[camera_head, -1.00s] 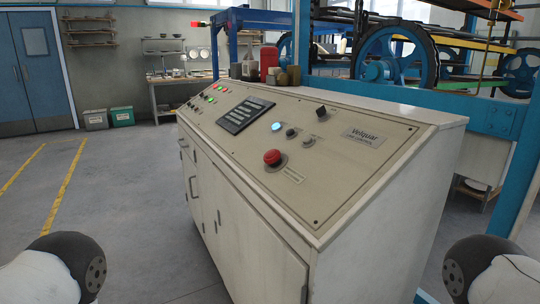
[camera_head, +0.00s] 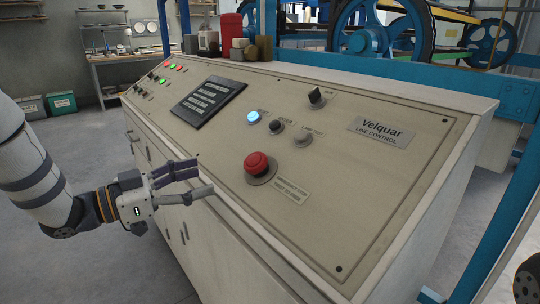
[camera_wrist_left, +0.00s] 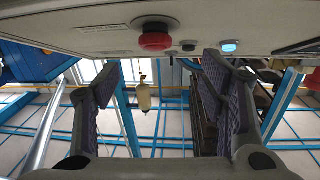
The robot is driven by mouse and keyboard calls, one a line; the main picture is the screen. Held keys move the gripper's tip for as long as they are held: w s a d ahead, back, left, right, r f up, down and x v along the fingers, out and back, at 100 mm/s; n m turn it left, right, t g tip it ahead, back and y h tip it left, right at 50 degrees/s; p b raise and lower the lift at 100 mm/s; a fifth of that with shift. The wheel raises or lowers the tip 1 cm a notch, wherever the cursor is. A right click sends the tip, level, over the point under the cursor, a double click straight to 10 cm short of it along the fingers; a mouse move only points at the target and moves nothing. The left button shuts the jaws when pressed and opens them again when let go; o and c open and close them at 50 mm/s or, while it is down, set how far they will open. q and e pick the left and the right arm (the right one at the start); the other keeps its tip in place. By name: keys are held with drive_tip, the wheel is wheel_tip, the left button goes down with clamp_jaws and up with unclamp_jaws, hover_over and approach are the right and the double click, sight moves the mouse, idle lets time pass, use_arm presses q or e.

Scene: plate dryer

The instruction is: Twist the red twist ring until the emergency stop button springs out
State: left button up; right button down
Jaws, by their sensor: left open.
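The red emergency stop button with its twist ring (camera_head: 257,163) sits on a grey round base on the sloped panel, beside a small label. Ring and cap cannot be told apart at this size. It also shows at the top of the left wrist view (camera_wrist_left: 156,40). My left gripper (camera_head: 204,178) is open and empty, in front of the panel's near edge, left of the button and apart from it. In the left wrist view its two fingers (camera_wrist_left: 162,80) are spread wide, below the button in the picture. My right gripper is out of view.
The control panel (camera_head: 225,190) also carries a lit blue button (camera_head: 253,117), a black button (camera_head: 276,127), a grey button (camera_head: 303,139), a black selector (camera_head: 316,97) and a dark display (camera_head: 208,101). Jars and blocks stand behind. The panel around the red button is clear.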

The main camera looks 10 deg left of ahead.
sight(250, 162)
use_arm(q)
drive_tip(key=x, duration=0.7)
drive_tip(key=b+x, duration=0.1)
drive_tip(key=x, duration=0.3)
drive_tip(key=shift+s+d+r, duration=0.2)
drive_tip(key=shift+s+d, duration=0.05)
drive_tip(key=shift+w+d+r, duration=0.1)
drive_tip(key=shift+w+d, duration=0.2)
drive_tip(key=shift+w, duration=0.05)
drive_tip(key=c, duration=1.2)
